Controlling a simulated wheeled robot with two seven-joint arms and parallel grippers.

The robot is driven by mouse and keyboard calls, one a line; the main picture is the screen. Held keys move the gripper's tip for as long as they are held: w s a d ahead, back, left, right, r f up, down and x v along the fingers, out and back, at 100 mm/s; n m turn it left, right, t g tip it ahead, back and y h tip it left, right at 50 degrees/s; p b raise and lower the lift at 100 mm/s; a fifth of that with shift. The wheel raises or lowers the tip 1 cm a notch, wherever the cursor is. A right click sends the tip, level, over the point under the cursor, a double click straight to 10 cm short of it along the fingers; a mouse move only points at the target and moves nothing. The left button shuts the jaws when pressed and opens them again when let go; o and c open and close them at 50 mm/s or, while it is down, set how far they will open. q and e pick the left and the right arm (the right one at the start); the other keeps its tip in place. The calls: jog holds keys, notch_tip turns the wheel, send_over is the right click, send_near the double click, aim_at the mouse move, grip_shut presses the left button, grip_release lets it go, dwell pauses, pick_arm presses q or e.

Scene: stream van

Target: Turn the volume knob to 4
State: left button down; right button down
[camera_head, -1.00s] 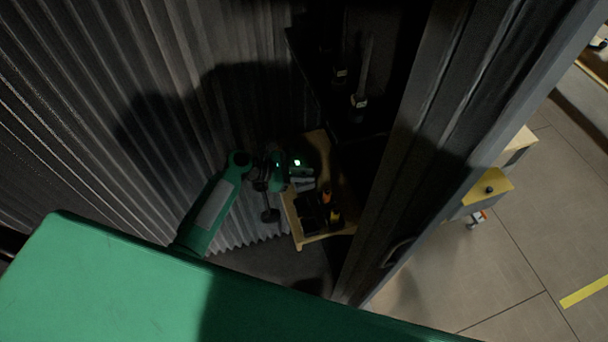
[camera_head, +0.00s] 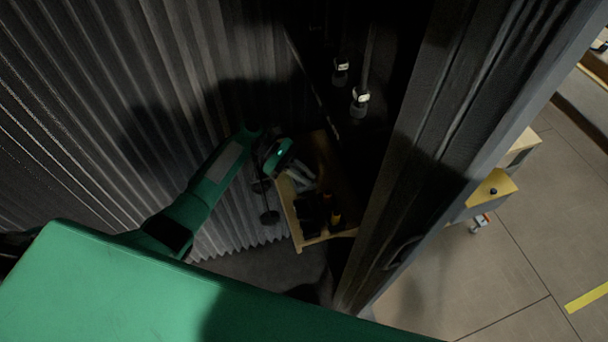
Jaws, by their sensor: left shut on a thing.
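My left arm comes in from the lower left, and its green wrist and dark gripper (camera_head: 290,170) are at the back left edge of a small wooden shelf or cart in the shade. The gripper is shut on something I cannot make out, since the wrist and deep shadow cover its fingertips. I cannot pick out the volume knob or any number marks on it. My right gripper is not in view.
The wooden cart (camera_head: 312,240) holds pale pieces and dark tools with orange and yellow parts (camera_head: 336,219). Corrugated wall (camera_head: 90,110) lies close to my left arm. A dark shelf with white-marked items (camera_head: 360,97) and a door post (camera_head: 440,140) stand right. Open floor (camera_head: 520,265) lies beyond.

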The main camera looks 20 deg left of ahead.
aim_at(304, 174)
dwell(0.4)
pick_arm(q)
jog(key=c, duration=1.4)
grip_release()
notch_tip(304, 174, up, 20)
jog(key=b, duration=0.2)
